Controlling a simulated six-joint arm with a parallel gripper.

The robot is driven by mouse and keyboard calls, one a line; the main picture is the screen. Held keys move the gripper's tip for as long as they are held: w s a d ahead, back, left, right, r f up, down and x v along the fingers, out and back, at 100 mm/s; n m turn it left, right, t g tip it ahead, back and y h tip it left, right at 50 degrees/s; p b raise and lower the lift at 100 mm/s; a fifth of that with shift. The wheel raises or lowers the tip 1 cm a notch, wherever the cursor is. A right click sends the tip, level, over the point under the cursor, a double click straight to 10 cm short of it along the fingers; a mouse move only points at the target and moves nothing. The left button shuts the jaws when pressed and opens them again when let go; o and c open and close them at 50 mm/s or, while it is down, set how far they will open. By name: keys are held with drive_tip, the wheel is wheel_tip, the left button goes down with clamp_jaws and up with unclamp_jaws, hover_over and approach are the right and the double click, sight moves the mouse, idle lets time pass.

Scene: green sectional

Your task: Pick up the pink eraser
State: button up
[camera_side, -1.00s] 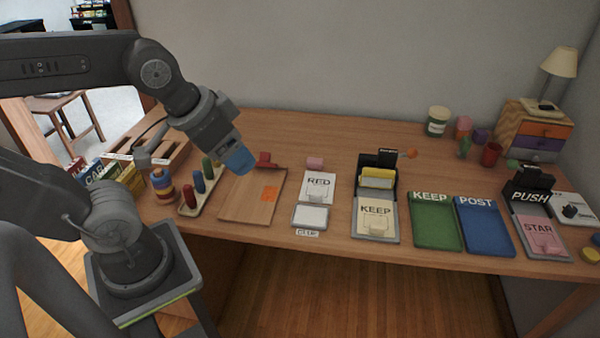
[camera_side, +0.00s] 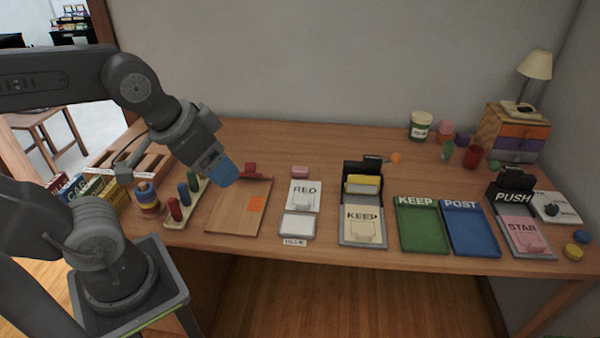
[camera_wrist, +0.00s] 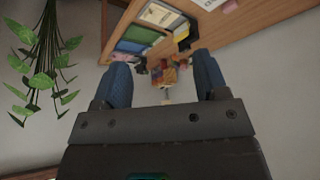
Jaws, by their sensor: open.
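The pink eraser (camera_side: 300,172) is a small pink block lying on the wooden desk, just behind the white card marked RED. My gripper (camera_side: 224,174) has blue fingertips and hangs above the desk to the left of the eraser, over the wooden board. In the wrist view my gripper (camera_wrist: 164,75) is open, with nothing between its two blue fingers.
A red object (camera_side: 252,172) sits at the back of the wooden board (camera_side: 232,212), near my gripper. The RED card (camera_side: 304,194) and a black-backed KEEP stand (camera_side: 362,226) lie around the eraser. A rack of coloured pegs (camera_side: 184,204) stands left. Desk behind the eraser is clear.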

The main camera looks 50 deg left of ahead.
drive_tip(key=o, duration=0.4)
drive_tip(key=w+a+r+n+g, duration=0.1)
drive_tip(key=w+a+r, duration=0.1)
drive_tip(key=w, duration=0.4)
drive_tip(key=w+a+r+n+g, duration=0.1)
drive_tip(key=w+a+r, duration=0.1)
drive_tip(key=w, duration=0.5)
drive_tip(key=n+g, duration=0.4)
drive_tip(key=n, duration=0.3)
hover_over(300, 169)
wheel_tip(300, 169, down, 32)
drive_tip(key=shift+f, duration=3.15)
